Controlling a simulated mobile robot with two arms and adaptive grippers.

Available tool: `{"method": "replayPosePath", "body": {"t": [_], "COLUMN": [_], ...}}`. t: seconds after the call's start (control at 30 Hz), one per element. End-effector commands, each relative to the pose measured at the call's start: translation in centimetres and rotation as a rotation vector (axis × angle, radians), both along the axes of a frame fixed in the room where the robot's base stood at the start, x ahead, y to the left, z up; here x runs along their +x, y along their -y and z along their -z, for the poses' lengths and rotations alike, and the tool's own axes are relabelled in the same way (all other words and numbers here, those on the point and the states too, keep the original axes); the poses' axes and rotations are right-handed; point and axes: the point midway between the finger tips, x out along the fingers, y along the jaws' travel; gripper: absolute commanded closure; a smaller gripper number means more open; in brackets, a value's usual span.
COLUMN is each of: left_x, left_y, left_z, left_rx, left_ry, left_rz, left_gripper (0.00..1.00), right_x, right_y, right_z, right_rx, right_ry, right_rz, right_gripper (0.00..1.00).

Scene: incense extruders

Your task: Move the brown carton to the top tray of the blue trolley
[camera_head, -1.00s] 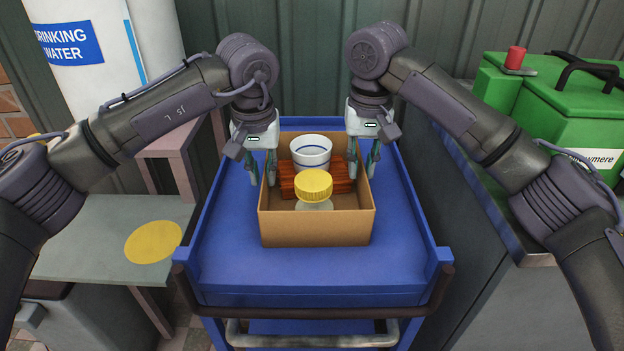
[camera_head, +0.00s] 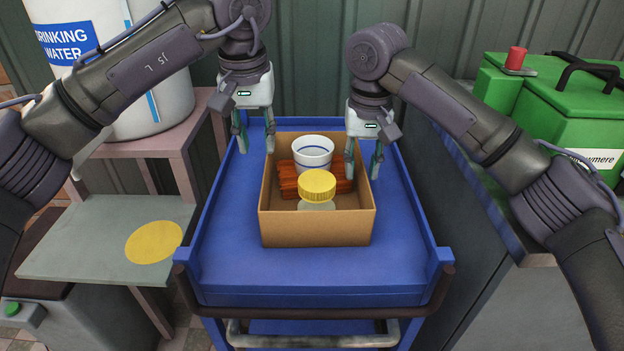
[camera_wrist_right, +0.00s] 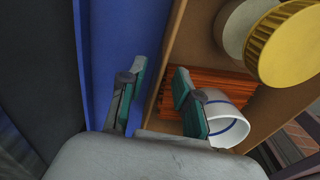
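The brown carton (camera_head: 316,228) stands upright on the top tray (camera_head: 230,268) of the blue trolley (camera_head: 440,262). It holds a white cup with a blue band (camera_head: 312,150), a jar with a yellow lid (camera_head: 317,185) and a reddish-brown bundle (camera_head: 288,180). My left gripper (camera_head: 255,148) is open and empty, above and beyond the carton's far left corner. My right gripper (camera_head: 363,168) is at the carton's right wall. In the right wrist view its open fingers (camera_wrist_right: 158,100) are on either side of the carton's wall (camera_wrist_right: 170,62), with gaps showing.
A grey-green shelf with a yellow disc (camera_head: 154,242) is at the left, below a white water container (camera_head: 150,90). A green box (camera_head: 570,105) stands on the counter at the right. Bare tray lies in front of the carton and beside it.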

Motion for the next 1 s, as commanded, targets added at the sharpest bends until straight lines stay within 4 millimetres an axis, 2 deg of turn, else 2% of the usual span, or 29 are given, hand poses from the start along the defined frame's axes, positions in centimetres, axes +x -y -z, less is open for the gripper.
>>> {"method": "replayPosePath", "body": {"t": [0.03,0.17,0.33,0.7,0.8,1.0], "left_x": [-0.1,-0.1,-0.1,-0.1,-0.1,-0.1], "left_y": [0.0,0.0,0.0,0.0,0.0,0.0], "left_z": [0.5,0.3,0.3,-0.1,-0.2,-0.3], "left_rx": [0.0,0.0,0.0,0.0,0.0,0.0], "left_ry": [0.001,0.0,0.0,0.0,0.0,0.0], "left_rz": [0.0,0.0,0.001,0.001,0.001,0.001], "left_gripper": [0.68,0.68,0.68,0.68,0.68,0.68], "right_x": [-0.7,-0.7,-0.7,-0.7,-0.7,-0.7], "right_y": [-0.6,-0.6,-0.6,-0.4,-0.4,-0.3], "right_z": [3.6,3.0,0.6,-6.3,-7.4,-8.2], "right_rx": [-0.001,0.0,0.0,-0.004,-0.004,-0.004], "right_ry": [-0.053,-0.049,-0.038,-0.004,0.001,0.004], "right_rz": [-0.01,-0.01,-0.009,-0.002,-0.001,0.0], "right_gripper": [0.67,0.67,0.67,0.67,0.67,0.67]}}
